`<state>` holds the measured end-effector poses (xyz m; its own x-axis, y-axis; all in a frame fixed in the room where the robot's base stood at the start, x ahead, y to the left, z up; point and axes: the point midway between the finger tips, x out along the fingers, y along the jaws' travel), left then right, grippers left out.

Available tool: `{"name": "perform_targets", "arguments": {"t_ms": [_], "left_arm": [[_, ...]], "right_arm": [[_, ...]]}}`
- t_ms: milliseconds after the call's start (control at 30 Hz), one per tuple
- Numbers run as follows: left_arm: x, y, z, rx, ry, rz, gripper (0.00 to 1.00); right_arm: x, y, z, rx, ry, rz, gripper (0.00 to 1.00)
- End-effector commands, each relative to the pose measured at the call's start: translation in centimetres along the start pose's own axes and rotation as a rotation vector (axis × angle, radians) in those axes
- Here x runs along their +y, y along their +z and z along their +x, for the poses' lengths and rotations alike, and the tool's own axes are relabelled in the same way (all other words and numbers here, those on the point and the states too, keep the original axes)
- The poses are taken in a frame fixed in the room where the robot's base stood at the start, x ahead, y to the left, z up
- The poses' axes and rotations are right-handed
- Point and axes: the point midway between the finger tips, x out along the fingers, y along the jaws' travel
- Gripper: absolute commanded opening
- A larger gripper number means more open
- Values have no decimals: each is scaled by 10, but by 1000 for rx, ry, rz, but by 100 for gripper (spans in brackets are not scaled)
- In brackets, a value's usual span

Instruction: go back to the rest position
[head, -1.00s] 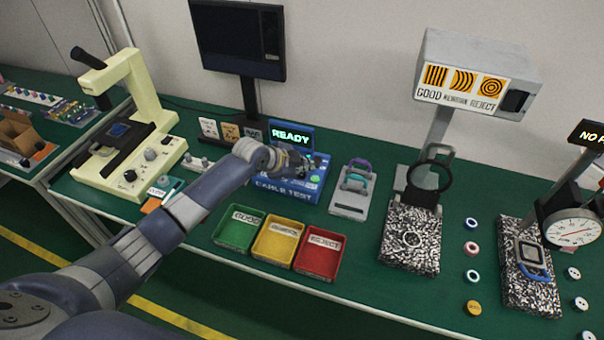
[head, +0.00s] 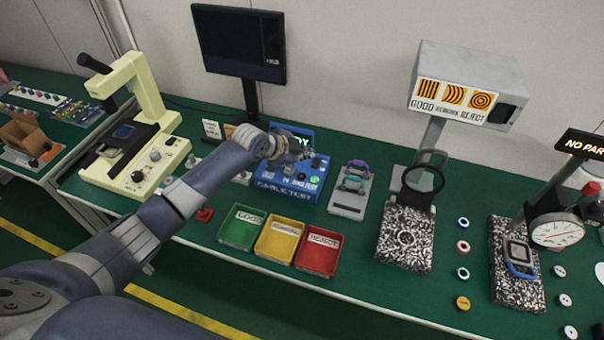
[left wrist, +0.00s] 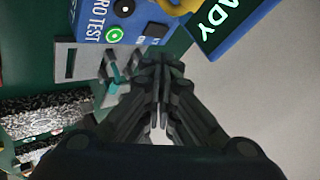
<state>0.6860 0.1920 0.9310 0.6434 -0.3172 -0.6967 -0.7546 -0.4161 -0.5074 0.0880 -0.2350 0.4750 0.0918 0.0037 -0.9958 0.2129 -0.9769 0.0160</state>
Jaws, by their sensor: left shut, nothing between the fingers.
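My left gripper (head: 300,153) is shut and empty. In the head view it hangs over the back of the blue cable test box (head: 290,182), in front of its display (head: 300,142), which my arm partly covers. In the left wrist view the closed fingers (left wrist: 160,90) point toward the blue box (left wrist: 105,20) with its lit green button, and nothing is between them. The READY display (left wrist: 215,25) shows at the top. Whether the fingers touch the box I cannot tell. My right gripper is not in view.
Green, yellow and red trays (head: 318,270) stand in front of the box. A grey fixture with clamps (head: 350,192) is to its right, then a speckled block (head: 405,238) with a magnifier. A cream microscope (head: 135,150) and a monitor (head: 240,45) stand left and behind.

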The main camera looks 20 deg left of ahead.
Motion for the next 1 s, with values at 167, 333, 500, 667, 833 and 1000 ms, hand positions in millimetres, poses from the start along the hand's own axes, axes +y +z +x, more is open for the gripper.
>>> {"name": "perform_targets", "arguments": {"t_ms": [167, 333, 500, 667, 833, 1000], "left_arm": [[0, 0, 0, 0, 0, 0, 0], [0, 0, 0, 0, 0, 0, 0], [0, 0, 0, 0, 0, 0, 0], [18, -2, 1, 1, 22, -13, 0], [93, -10, -6, -12, 101, -97, 0], [176, -11, -36, -66, 164, -255, 0]], "right_arm": [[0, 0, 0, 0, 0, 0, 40], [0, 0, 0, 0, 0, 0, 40], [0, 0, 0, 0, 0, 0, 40], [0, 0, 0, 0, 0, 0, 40], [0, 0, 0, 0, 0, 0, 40], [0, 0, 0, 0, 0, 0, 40]]}}
